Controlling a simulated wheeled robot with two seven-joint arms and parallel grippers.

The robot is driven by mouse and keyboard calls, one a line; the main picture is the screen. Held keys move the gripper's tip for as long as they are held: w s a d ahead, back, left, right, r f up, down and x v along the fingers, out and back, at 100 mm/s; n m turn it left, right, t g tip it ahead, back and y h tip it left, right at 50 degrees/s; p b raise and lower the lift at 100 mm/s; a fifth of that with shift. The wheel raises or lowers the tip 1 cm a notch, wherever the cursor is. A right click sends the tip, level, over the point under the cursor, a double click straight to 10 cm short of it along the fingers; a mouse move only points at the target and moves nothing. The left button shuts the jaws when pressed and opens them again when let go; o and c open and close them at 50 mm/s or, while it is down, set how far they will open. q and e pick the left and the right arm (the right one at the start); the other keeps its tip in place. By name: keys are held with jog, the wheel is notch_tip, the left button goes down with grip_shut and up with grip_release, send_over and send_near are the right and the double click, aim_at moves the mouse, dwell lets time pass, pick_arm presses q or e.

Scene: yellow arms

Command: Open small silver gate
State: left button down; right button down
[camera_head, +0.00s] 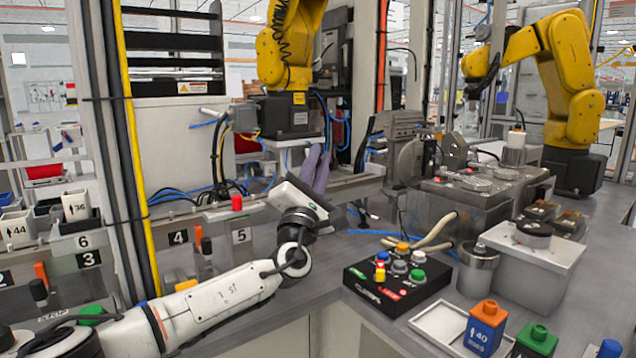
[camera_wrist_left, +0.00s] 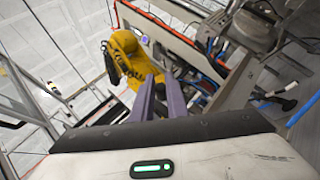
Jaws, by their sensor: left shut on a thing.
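My left gripper (camera_head: 318,155) reaches up and away from the white arm, with its purple fingers at a silver metal edge below the yellow robot's dark base. Its fingers also show in the left wrist view (camera_wrist_left: 160,84), close together with a narrow gap. The small silver gate (camera_head: 346,186) appears to be the silver metal at the fingers, partly hidden behind them and the wrist. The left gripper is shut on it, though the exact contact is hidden. My right gripper is not in view.
A black button box (camera_head: 372,296) stands on the grey counter right of my arm. Yellow robot arms (camera_head: 570,85) stand behind. Hoses and cables hang near the fingers.

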pick_arm(q)
jog(key=shift+s+f+m+b, duration=0.1)
jog(key=shift+f+m+b, duration=0.2)
jog(key=shift+f+b, duration=0.05)
jog(key=shift+d+r+m+h+b, duration=0.1)
jog(key=shift+d+m+h+b, duration=0.05)
jog(key=shift+m+h+b, duration=0.2)
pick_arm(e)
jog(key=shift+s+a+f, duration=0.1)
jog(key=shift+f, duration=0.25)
pick_arm(q)
jog(key=shift+s+r+t, duration=0.1)
jog(key=shift+r+t, duration=0.05)
jog(key=shift+t, duration=0.15)
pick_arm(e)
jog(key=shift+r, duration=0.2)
pick_arm(q)
jog(key=c, duration=1.7)
grip_release()
jog(key=shift+c, duration=0.2)
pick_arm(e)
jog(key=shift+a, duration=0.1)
pick_arm(q)
jog(key=v, duration=1)
jog(key=shift+p, duration=0.45)
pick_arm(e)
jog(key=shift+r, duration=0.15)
pick_arm(q)
jog(key=shift+s, duration=0.15)
